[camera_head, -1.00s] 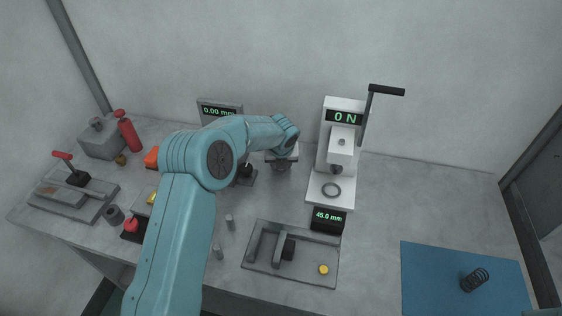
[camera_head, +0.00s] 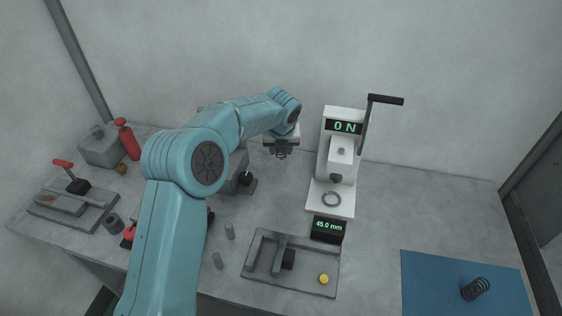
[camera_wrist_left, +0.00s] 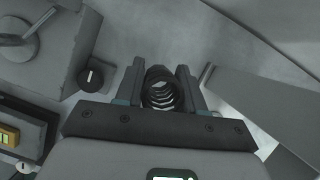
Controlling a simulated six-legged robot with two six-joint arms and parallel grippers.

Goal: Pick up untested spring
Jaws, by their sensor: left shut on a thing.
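A dark coil spring (camera_wrist_left: 160,90) sits between the two fingers of my left gripper (camera_wrist_left: 160,85) in the left wrist view. The fingers are shut on it. In the head view, my left gripper (camera_head: 281,150) points down above the back of the bench, left of the white press; the spring in it is hard to make out there. A second dark coil spring (camera_head: 475,288) lies on the blue mat (camera_head: 430,272) at the lower right, far from the gripper. My right gripper is not in view.
The white press (camera_head: 329,190) with 0 N display and black handle stands right of the gripper, a ring on its base. Red-handled devices (camera_head: 75,182) stand left.

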